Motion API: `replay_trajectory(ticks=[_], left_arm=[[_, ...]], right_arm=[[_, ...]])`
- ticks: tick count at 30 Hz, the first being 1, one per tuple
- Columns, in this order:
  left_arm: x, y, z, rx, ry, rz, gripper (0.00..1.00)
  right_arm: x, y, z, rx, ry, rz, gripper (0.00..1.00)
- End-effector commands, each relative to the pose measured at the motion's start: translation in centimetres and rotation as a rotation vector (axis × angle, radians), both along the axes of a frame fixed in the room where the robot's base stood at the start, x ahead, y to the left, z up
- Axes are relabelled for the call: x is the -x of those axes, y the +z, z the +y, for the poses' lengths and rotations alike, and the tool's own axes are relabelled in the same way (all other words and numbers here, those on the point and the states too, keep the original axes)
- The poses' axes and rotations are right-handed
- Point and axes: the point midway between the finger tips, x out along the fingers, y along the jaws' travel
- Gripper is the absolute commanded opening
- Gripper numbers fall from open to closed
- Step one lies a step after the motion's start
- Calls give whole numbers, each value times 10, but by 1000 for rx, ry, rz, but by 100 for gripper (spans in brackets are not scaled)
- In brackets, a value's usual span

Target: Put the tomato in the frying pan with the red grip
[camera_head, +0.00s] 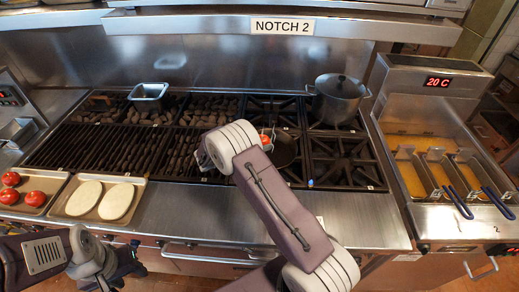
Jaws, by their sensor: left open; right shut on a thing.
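A red tomato (265,139) shows just beyond the end of my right arm, at the left edge of a dark frying pan (286,150) on the stove. My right gripper (264,148) is shut on the tomato. My own arm link hides most of this gripper and part of the pan. A small blue tip (311,183) shows in front of the pan; no red grip is clearly visible. Several other tomatoes (11,179) lie on a tray (52,184) at the far left. My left gripper (108,272) is low at the left, open, away from the food; its fingers are hard to make out.
A lidded pot (338,99) stands on the back right burner. A tray (139,186) with two pale round patties sits before the char grill (90,149). A grey-blue container (149,91) stands behind. Fryer baskets (436,175) are at right. The steel front counter (190,215) has free room.

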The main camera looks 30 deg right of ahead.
Motion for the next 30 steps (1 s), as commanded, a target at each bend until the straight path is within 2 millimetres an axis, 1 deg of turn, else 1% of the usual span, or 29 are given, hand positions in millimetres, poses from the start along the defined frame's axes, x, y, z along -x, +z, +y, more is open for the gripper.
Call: replay_trajectory(ticks=[1,5,7,9,12,20,26,27,29,30], left_arm=[[0,1,0,0,0,0,44],[0,1,0,0,0,0,44],[0,3,0,0,0,0,44],[0,6,0,0,0,0,44],[0,8,0,0,0,0,44],[0,7,0,0,0,0,44],[0,-1,0,0,0,0,44],[0,-1,0,0,0,0,44],[0,1,0,0,0,0,44],[0,0,0,0,0,0,44]], right_arm=[[-3,-2,1,-1,-1,-2,8],[-5,-4,2,0,-1,0,8],[-4,-13,2,1,0,3,8],[-4,-27,1,1,0,4,8],[-4,-40,1,0,-1,0,8],[-4,-44,2,-1,0,0,8],[-4,-52,2,-2,0,3,8],[-3,-53,2,-3,0,4,54],[-3,-52,2,-4,0,5,71],[-3,-52,2,-4,0,6,73]])
